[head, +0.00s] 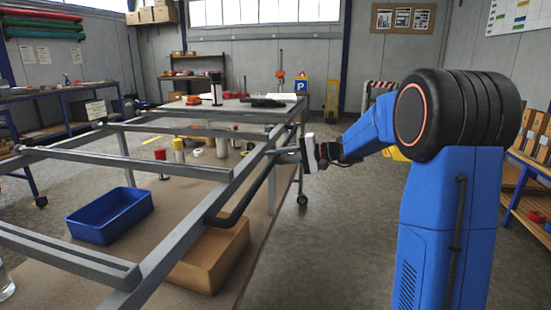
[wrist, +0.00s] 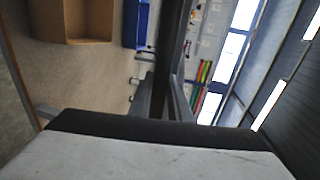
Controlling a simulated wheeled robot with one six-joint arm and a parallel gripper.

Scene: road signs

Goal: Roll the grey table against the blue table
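The grey table (head: 130,172) is an open metal frame filling the left and middle of the head view, with a beige lower shelf. A dark bent handle bar (head: 245,196) runs along its right side. A table with blue legs (head: 60,98), which looks like the blue table, stands at the left wall. My gripper (head: 300,152) is at the grey table's right side, at the upper end of the handle bar. I cannot tell whether its fingers are closed around the bar. In the wrist view a white and black block fills the bottom and the fingers do not show clearly.
A blue bin (head: 110,214) and a cardboard box (head: 212,256) sit on the lower shelf. A white-topped surface (head: 232,102) with tools lies at the frame's far end. Grey floor (head: 345,230) is free to the right. A shelf with boxes (head: 528,180) stands far right.

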